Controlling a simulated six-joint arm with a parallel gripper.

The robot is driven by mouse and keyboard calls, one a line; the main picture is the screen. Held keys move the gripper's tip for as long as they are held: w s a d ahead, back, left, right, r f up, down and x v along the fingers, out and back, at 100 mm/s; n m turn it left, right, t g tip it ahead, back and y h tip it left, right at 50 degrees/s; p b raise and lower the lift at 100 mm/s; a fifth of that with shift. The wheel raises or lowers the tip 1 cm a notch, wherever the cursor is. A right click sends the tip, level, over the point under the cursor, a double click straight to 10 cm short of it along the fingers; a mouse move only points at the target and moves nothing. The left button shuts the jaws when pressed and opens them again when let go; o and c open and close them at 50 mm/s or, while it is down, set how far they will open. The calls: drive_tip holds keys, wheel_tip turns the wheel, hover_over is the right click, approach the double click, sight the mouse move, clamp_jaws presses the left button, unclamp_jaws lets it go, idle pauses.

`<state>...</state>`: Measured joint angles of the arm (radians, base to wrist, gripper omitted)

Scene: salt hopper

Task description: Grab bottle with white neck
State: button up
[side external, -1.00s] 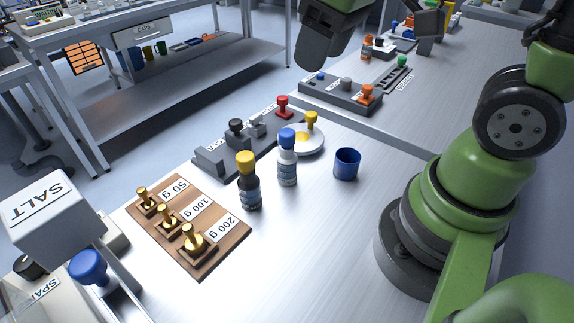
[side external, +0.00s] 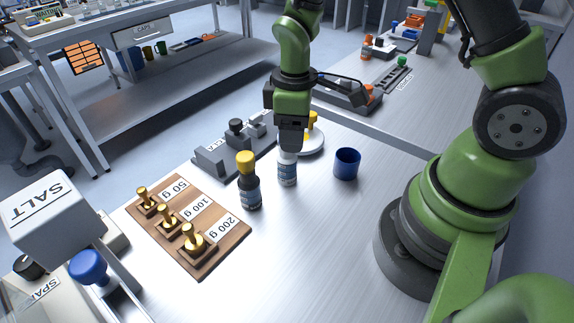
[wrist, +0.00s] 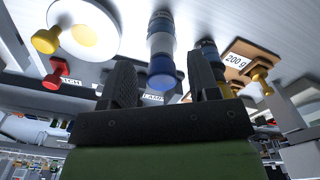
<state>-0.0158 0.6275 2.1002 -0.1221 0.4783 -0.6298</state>
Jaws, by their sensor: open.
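The bottle with the white neck (side external: 287,174) stands upright on the bench. Its blue cap is hidden behind my gripper in the side view. In the wrist view the bottle's blue cap (wrist: 162,72) and white neck show between my two dark fingers. My gripper (side external: 290,146) points down at the bottle's top, fingers apart on either side; contact cannot be told. A dark-necked bottle with a yellow cap (side external: 247,181) stands close to the left, upright.
A blue cup (side external: 346,163) stands to the right. A white dish (side external: 309,147) with a yellow-handled piece sits behind. A wooden board (side external: 176,232) with brass weights lies at front left, and a grey rack (side external: 222,157) behind left. The bench front is clear.

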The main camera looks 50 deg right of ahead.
sight(287, 164)
drive_tip(key=shift+f, duration=1.95)
clamp_jaws()
drive_tip(key=shift+r, duration=0.2)
